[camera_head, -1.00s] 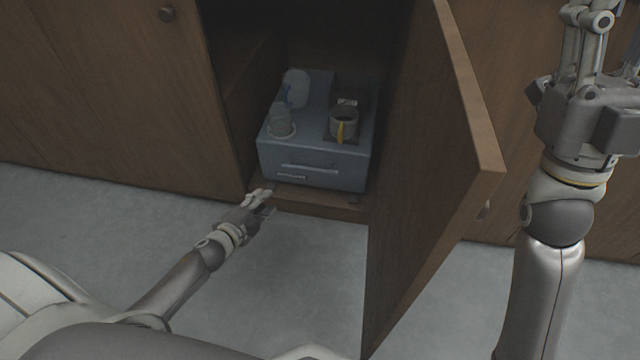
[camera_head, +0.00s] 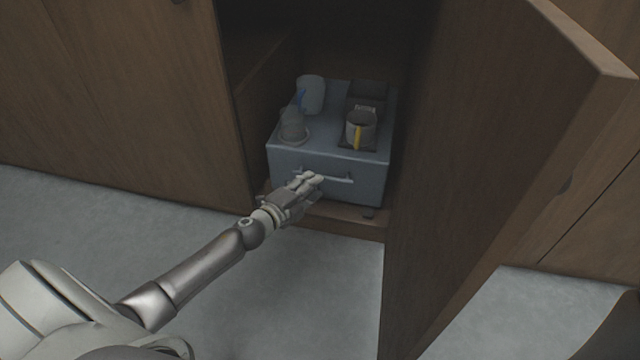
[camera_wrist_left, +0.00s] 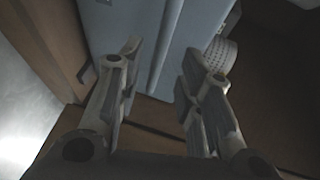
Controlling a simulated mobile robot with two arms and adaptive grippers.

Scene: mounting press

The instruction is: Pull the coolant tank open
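The coolant tank (camera_head: 360,180) is a blue-grey box on the floor of the open cabinet, with a horizontal bar handle (camera_head: 338,179) on its front face. In the left wrist view the tank front (camera_wrist_left: 135,20) fills the top middle, and the handle bar (camera_wrist_left: 166,40) runs between the fingertips. My left gripper (camera_head: 311,179) is at the left part of the handle, its fingers (camera_wrist_left: 160,67) spread apart on either side of the bar's line. I cannot tell whether either finger touches it. My right gripper is out of view.
A dark cup with a yellow stripe (camera_head: 361,130), a clear cup-like piece (camera_head: 293,125) and a pale rounded container (camera_head: 311,95) are on the tank. The open cabinet door (camera_head: 480,150) stands close on the right. The grey floor (camera_head: 300,290) in front is clear.

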